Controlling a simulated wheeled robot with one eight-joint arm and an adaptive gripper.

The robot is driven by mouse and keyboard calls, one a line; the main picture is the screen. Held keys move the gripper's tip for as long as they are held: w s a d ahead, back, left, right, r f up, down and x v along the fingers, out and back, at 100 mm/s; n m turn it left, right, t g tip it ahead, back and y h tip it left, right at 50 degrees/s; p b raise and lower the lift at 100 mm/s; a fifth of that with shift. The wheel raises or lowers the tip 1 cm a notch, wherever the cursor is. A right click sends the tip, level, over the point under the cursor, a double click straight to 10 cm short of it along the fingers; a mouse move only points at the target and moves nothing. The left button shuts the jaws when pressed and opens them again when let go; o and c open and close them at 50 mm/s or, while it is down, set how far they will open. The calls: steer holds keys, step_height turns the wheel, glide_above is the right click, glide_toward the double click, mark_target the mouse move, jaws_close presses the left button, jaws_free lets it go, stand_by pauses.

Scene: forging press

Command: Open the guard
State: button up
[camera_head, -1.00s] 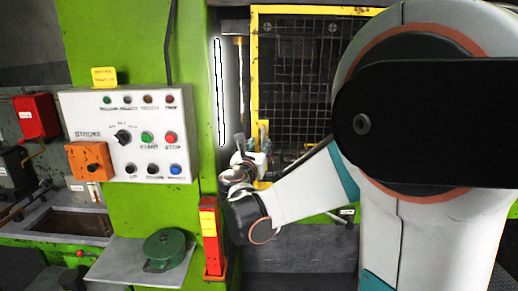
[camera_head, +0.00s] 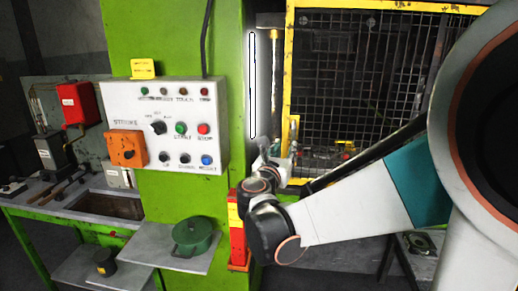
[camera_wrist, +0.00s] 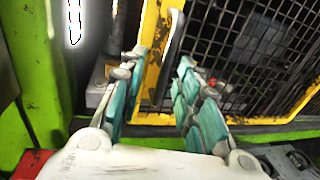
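The guard (camera_head: 385,80) is a black mesh panel in a yellow frame, right of the green press column; it looks closed. A small yellow handle bracket (camera_head: 293,135) sits on its left edge. In the head view my gripper (camera_head: 275,150) is small beside the guard's left edge, partly hidden by my wrist.
A control panel (camera_head: 170,130) with several buttons is on the green column, left of my wrist. A red box (camera_head: 78,105) is at far left.

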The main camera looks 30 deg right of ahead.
steer(key=p+v, duration=0.1)
steer(key=v, duration=0.8)
steer(key=shift+s, duration=0.15)
stand_by(0.5)
steer(key=shift+a, duration=0.1)
stand_by(0.3)
